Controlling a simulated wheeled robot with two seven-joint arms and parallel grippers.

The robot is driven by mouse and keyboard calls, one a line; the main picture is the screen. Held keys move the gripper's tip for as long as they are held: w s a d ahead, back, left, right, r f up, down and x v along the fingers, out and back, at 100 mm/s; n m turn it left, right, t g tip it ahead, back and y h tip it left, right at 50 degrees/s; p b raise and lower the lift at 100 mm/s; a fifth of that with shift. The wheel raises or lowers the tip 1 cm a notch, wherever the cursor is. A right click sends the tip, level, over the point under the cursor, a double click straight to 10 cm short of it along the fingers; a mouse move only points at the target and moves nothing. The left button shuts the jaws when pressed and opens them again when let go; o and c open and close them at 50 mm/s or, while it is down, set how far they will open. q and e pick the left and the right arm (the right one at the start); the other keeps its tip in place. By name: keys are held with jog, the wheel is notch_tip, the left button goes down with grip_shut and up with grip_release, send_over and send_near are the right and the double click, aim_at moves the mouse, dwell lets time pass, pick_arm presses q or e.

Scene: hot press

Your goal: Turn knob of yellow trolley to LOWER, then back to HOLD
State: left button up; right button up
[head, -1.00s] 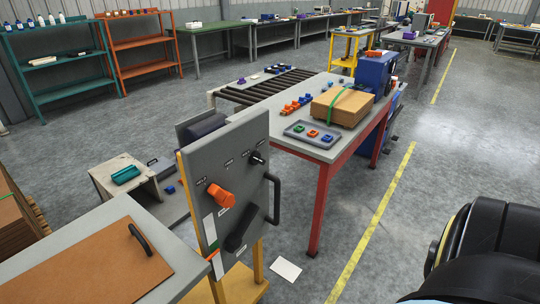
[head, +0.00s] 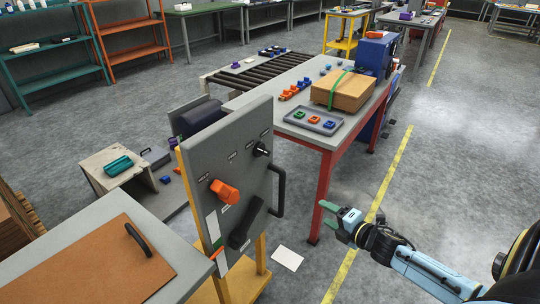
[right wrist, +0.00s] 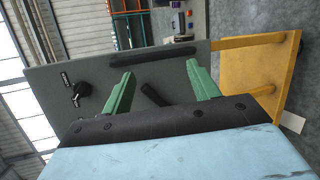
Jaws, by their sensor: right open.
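The yellow trolley (head: 249,279) carries an upright grey panel (head: 203,155). The panel has an orange knob (head: 224,192), a small black knob (head: 262,149) with a pale mark, and a tilted black lever (head: 246,225). In the right wrist view the panel lies sideways, with the black knob (right wrist: 83,92) at left and the lever (right wrist: 155,95) between the fingers. I cannot make out the orange knob there. My right gripper (head: 337,216) is open and empty, right of the panel and apart from it. My left gripper is out of view.
A black handle (head: 281,190) juts from the panel's right edge. A red-legged table (head: 283,131) with a cardboard box (head: 343,91) and a tray (head: 313,122) stands behind. A grey table with a brown board (head: 95,272) is at lower left. Floor at right is open.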

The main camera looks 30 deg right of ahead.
aim_at(267, 153)
jog(key=w+a+r+n+t+y, duration=0.1)
jog(key=w+a+r+n+y, duration=0.15)
jog(key=r+n, duration=0.45)
jog(key=w+a+r+n+t+y, duration=0.1)
jog(key=a+r+n+y, duration=0.3)
jog(key=r, duration=0.6)
jog(key=shift+h, duration=0.35)
jog(key=x, duration=1.2)
jog(key=shift+w, duration=0.45)
jog(key=c, duration=1)
